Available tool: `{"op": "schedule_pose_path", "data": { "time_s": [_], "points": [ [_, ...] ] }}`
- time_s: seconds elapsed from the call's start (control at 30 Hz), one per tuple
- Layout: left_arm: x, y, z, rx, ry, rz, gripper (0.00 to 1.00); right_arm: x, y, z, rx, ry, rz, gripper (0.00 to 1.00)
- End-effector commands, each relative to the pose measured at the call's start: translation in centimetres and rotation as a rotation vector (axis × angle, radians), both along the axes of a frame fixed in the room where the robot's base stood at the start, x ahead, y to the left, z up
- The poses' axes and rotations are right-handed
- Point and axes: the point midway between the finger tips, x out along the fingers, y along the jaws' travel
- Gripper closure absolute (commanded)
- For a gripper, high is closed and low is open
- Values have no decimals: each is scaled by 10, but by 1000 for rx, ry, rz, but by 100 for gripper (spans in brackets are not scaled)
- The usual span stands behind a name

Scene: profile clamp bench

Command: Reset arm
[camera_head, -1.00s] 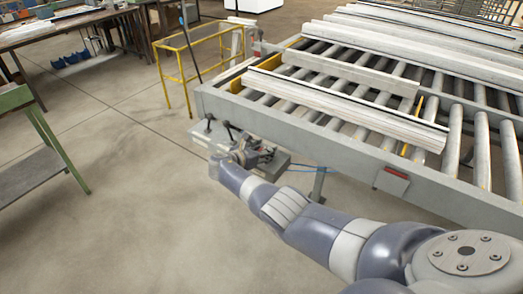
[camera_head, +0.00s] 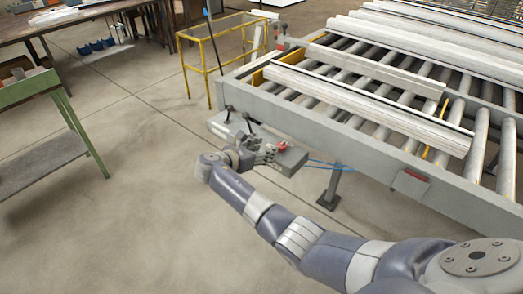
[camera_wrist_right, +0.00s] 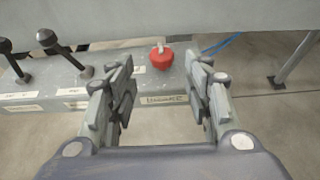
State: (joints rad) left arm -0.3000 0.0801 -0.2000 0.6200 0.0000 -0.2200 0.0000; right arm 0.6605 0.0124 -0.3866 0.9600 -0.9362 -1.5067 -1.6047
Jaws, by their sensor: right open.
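My right gripper (camera_head: 266,153) is open and empty beside a grey control box (camera_head: 293,159) below the front left of the roller conveyor. In the right wrist view the two fingers of the right gripper (camera_wrist_right: 163,98) stand apart, with the box (camera_wrist_right: 30,95) beyond them. A red knob (camera_wrist_right: 161,58) on the box shows between and beyond the fingertips, apart from them. The knob also shows in the head view (camera_head: 283,147). Two black-knobbed levers (camera_wrist_right: 60,48) stand at the left of the box. My left gripper is not in view.
The roller conveyor (camera_head: 330,135) carries several long pale profiles (camera_head: 380,108). A yellow rail frame (camera_head: 208,62) stands behind its left end. A green-framed table (camera_head: 70,120) is at the left. The concrete floor (camera_head: 130,220) in front is clear.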

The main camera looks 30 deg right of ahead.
Motion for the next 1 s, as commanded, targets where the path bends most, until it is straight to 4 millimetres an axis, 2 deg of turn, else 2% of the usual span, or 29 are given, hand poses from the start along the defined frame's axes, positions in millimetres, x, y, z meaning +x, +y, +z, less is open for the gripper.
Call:
{"op": "schedule_pose_path", "data": {
  "time_s": [0.13,0.67,0.77,0.83,0.97,1.0],
  "points": [
    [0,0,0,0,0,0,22,-3,6,2,-1,2,0,54],
    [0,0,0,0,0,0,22,-4,6,-2,5,2,0,54],
    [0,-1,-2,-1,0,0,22,-9,7,-27,44,0,6,54],
    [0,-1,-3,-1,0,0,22,-18,9,-62,102,-7,10,54],
    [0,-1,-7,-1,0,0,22,-49,18,-150,271,-34,0,54],
    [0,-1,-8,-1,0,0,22,-62,21,-179,330,-45,-15,54]
  ]
}}
